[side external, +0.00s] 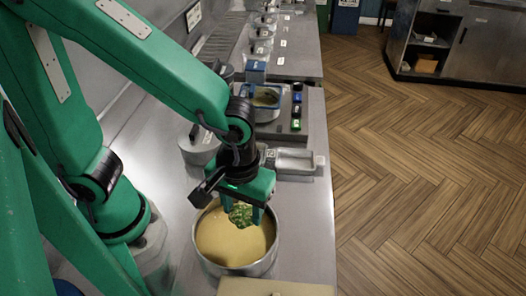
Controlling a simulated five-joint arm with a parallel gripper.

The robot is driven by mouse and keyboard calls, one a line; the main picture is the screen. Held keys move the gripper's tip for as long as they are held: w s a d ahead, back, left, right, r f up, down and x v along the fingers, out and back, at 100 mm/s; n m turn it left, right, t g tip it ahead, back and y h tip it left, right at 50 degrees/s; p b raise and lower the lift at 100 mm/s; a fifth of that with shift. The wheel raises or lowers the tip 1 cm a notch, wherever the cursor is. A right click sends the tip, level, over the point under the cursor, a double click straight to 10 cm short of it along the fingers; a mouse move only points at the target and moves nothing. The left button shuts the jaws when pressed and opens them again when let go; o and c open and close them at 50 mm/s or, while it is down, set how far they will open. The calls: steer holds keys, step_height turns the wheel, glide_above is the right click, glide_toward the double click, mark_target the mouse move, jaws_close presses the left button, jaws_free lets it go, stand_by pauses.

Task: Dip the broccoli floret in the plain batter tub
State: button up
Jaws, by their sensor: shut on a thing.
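My gripper (243,212) points down and is shut on the green broccoli floret (240,215). The floret is over the far part of a round metal tub of smooth yellow-tan batter (228,244), inside the outline of its rim. I cannot tell from this angle whether the floret touches the batter. The upper part of the floret is partly hidden by the fingers.
A small metal tray (295,160) sits beyond the tub. A lidded pot (198,146) is behind my arm, and a blue-edged container (266,101) is farther back. A beige board (275,287) lies in front of the tub. Bare steel counter (312,225) is to the right.

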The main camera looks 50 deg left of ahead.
steer(key=shift+r, duration=0.1)
stand_by(0.3)
steer(key=shift+r, duration=1.45)
